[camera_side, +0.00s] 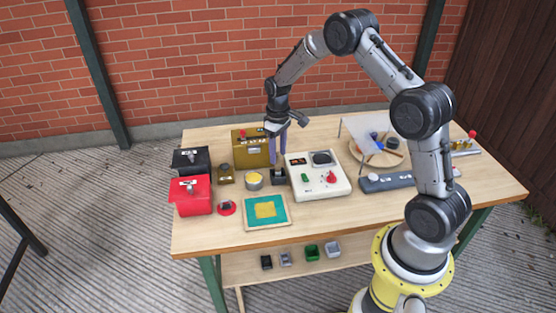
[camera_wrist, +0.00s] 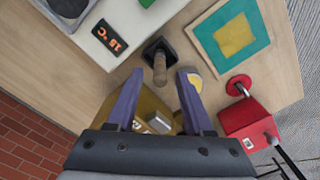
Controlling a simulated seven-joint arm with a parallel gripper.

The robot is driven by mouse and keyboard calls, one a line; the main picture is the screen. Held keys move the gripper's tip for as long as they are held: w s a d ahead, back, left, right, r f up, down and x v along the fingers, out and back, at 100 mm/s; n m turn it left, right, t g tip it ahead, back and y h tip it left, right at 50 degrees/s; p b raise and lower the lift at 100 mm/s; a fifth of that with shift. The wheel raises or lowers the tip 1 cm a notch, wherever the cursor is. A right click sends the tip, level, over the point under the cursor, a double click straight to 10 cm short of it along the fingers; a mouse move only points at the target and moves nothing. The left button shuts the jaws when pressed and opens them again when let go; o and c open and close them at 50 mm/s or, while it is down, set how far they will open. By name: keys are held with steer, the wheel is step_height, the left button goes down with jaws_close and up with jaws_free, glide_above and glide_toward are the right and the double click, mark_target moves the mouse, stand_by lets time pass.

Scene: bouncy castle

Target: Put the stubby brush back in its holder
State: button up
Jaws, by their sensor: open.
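A black square holder (camera_side: 279,178) stands on the table just left of the cream device; it also shows in the wrist view (camera_wrist: 154,46). A short brown handle (camera_wrist: 160,70), which looks like the stubby brush's, stands up out of the holder. Its bristle end is hidden. My gripper (camera_side: 278,157) points down just above the holder, with its two purple fingers apart. In the wrist view the fingertips lie on either side of the handle's end, with gaps on both sides. I cannot tell how deep the brush sits.
The cream device (camera_side: 302,189) with a display and red knob is close on the right. A brass-coloured box (camera_side: 252,150) is behind, a yellow-topped tin (camera_side: 253,181) left. Red (camera_side: 192,197) and black (camera_side: 188,160) boxes stand farther left. A teal-and-yellow board (camera_side: 265,211) lies in front.

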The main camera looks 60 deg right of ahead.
step_height(320, 180, up, 8)
steer(key=shift+r, duration=0.1)
steer(key=s+a+r+t, duration=0.1)
steer(key=s+a+r, duration=0.45)
steer(key=r, duration=0.25)
steer(key=s+a+r+t, duration=0.2)
steer(key=s+a+r, duration=0.2)
steer(key=s+r, duration=0.25)
steer(key=s+a+r+t, duration=0.1)
steer(key=s+a, duration=0.2)
steer(key=s, duration=0.5)
steer(key=s+a+t, duration=0.1)
steer(key=s+a, duration=0.2)
steer(key=s, duration=0.6)
steer(key=shift+r+t, duration=0.3)
steer(key=shift+r, duration=0.1)
